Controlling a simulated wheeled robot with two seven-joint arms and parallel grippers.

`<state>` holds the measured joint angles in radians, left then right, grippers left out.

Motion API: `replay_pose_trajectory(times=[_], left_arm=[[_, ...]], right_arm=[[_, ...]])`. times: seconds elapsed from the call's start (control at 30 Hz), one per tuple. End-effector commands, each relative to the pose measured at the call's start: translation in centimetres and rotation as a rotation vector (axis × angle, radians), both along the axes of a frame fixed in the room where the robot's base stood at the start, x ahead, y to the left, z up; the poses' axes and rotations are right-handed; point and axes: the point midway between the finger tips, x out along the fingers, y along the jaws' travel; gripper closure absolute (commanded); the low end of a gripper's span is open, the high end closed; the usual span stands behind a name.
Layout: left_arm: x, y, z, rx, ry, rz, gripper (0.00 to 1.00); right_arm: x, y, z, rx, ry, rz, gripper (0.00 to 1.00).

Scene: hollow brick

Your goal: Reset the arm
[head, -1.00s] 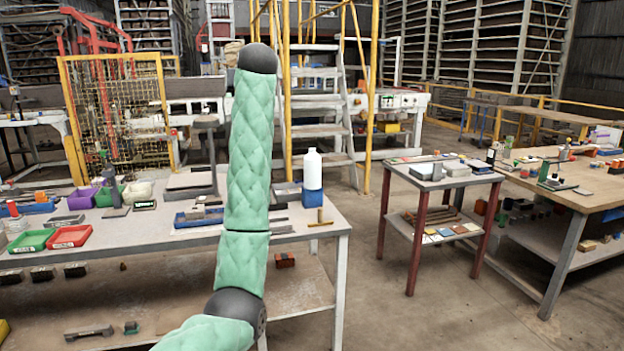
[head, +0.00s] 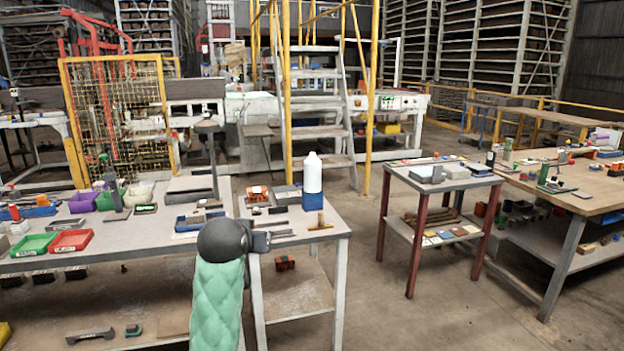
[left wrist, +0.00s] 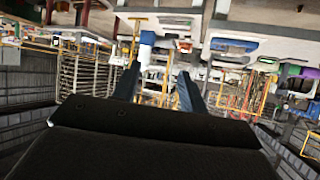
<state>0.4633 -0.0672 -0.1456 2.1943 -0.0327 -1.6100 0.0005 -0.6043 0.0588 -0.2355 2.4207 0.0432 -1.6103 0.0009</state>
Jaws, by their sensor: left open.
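My left gripper (left wrist: 159,88) shows in the left wrist view with its two dark fingers spread apart. Nothing is between them; only a blurred, upside-down background of benches and racks shows behind. In the head view, an arm of mine in a green quilted sleeve (head: 218,305) rises from the bottom, left of centre. Its dark round joint (head: 222,240) covers part of the front workbench's edge. A short dark part sticks out to the right of the joint; I cannot tell whether it belongs to the gripper. My right gripper is not in view.
A small red-legged table (head: 413,240) and a wooden-topped bench (head: 590,185) stand right. Open floor lies between them.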

Motion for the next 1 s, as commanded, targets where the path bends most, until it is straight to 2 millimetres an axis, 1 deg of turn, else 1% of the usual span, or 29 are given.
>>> replay_pose_trajectory(times=[0.03,0.1,0.37,0.67,0.87,1.0], left_arm=[[-1.4,0.0,-1.6,-0.001,0.019,-0.012,0.57],[-3.2,-0.2,-3.6,-0.005,0.040,-0.027,0.57],[-9.9,-0.6,-10.6,-0.010,0.131,-0.072,0.57],[-17.8,-0.5,-18.5,-0.003,0.267,-0.093,0.57],[-23.2,-0.4,-24.0,0.005,0.384,-0.102,0.57],[-27.3,-0.3,-28.1,0.011,0.480,-0.109,0.57]], right_arm=[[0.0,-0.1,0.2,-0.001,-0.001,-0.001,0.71],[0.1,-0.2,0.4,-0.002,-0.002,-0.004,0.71],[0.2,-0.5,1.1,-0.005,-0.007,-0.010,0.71],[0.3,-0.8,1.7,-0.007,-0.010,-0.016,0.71],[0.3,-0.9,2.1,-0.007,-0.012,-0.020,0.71],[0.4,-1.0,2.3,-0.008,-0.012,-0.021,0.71]])
